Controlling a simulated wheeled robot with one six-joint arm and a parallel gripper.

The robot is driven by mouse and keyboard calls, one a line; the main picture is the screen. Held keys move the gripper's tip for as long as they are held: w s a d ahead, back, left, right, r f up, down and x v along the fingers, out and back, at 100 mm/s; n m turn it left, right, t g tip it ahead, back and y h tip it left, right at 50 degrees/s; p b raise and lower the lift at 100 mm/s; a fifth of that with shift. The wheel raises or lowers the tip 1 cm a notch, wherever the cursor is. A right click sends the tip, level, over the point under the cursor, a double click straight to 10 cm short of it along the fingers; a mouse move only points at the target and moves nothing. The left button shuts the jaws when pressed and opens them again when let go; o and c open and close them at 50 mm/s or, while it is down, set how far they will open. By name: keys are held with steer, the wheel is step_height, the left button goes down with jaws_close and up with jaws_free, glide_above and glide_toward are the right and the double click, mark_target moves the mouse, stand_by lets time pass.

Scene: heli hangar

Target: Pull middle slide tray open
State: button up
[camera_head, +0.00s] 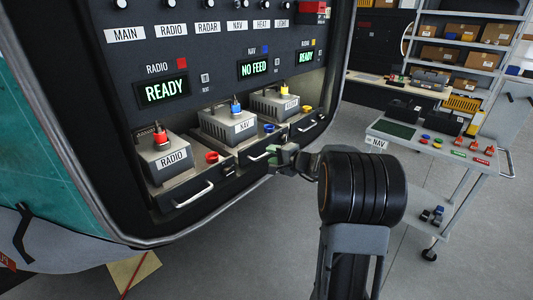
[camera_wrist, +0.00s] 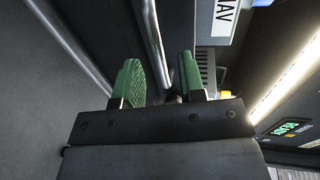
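The middle slide tray (camera_head: 246,159) carries a grey NAV unit (camera_head: 228,127) with a blue plug on top. Its silver bar handle (camera_head: 262,156) is on the tray's front. My gripper (camera_head: 282,158) is at the right end of that handle, with green finger pads. In the wrist view, my gripper (camera_wrist: 160,78) is open, and the silver handle (camera_wrist: 153,35) runs into the gap between the pads. There is space on both sides of the bar, and I cannot tell how deep it sits. The NAV label (camera_wrist: 227,12) shows beyond.
The RADIO tray (camera_head: 172,199) is to the left and another tray (camera_head: 304,127) to the right, each with a handle. The panel above reads NO FEED (camera_head: 254,69) for NAV. A NAV cart (camera_head: 440,145) stands at right. Floor before the trays is clear.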

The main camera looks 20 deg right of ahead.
steer(key=shift+x, duration=1.65)
jaws_close()
